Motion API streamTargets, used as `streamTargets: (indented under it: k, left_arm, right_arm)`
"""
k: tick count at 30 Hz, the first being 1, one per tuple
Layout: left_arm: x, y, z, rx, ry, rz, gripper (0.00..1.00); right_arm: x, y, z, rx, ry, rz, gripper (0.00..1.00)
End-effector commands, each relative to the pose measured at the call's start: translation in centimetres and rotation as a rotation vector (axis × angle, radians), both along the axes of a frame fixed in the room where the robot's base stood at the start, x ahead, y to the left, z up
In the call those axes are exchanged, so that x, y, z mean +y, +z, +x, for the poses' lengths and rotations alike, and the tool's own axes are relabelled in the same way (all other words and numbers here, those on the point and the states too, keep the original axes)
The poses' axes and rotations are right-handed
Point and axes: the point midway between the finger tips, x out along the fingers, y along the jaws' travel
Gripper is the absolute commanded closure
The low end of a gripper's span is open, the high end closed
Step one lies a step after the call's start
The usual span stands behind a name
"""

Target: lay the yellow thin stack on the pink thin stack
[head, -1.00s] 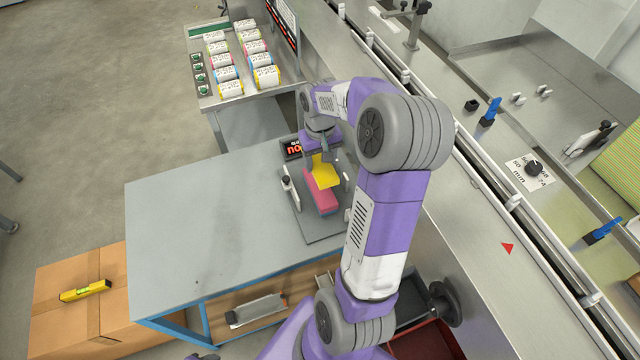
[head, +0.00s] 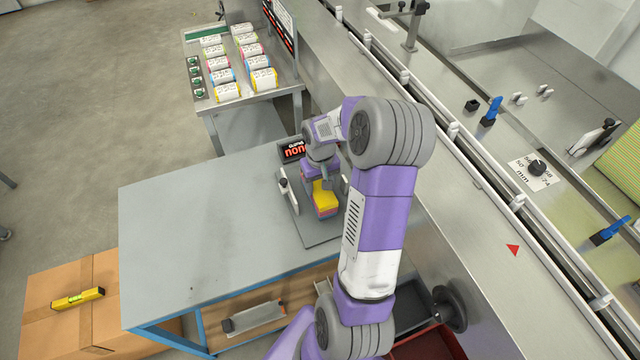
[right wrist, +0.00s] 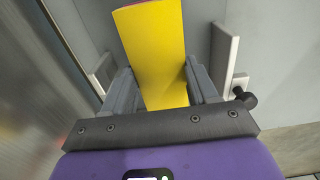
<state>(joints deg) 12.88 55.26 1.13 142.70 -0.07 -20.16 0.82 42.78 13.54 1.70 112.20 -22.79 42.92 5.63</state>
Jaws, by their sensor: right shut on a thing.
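The yellow thin stack (head: 325,196) is over the pink thin stack (head: 322,212) on the grey plate at the right end of the table. Only a narrow pink and blue edge shows below the yellow in the head view. My right gripper (head: 318,182) is shut on the yellow stack near its far end. In the right wrist view the yellow stack (right wrist: 152,50) lies between the two grey fingers (right wrist: 160,88), and a thin reddish edge shows at its far end. I cannot tell whether the two stacks touch. My left gripper is out of view.
The grey plate (head: 312,237) has upright guides beside the stacks. A black display with red letters (head: 294,151) stands behind them. A conveyor (head: 480,235) runs along the right. The table's left part (head: 200,240) is clear.

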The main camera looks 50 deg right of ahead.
Motion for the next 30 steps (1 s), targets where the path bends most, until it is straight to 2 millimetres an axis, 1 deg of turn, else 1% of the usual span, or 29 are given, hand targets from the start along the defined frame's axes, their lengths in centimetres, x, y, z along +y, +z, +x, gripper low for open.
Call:
streamTargets:
  k: [6, 7, 11, 19, 22, 26, 30]
  left_arm:
    - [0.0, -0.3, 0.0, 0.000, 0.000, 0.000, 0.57]
    - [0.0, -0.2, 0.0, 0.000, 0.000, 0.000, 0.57]
    - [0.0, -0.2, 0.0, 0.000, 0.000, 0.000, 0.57]
    - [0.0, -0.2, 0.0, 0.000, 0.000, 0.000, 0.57]
    - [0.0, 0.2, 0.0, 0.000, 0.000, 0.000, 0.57]
    - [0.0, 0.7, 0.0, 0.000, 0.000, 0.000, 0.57]
    - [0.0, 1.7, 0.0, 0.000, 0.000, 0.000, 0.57]
  right_arm:
    - [0.0, -0.4, 0.0, 0.000, 0.001, 0.000, 0.75]
    - [0.0, -0.3, 0.0, 0.000, 0.000, 0.000, 0.37]
    - [0.0, -0.3, 0.0, 0.001, 0.000, 0.001, 0.17]
    - [0.0, -0.2, 0.0, 0.000, 0.000, 0.000, 0.16]
    - [0.0, 0.2, 0.0, 0.000, 0.000, 0.000, 0.16]
    - [-0.1, 2.2, 0.1, -0.002, 0.001, -0.002, 0.16]
    - [-0.1, 5.4, 0.1, -0.003, 0.000, -0.003, 0.16]
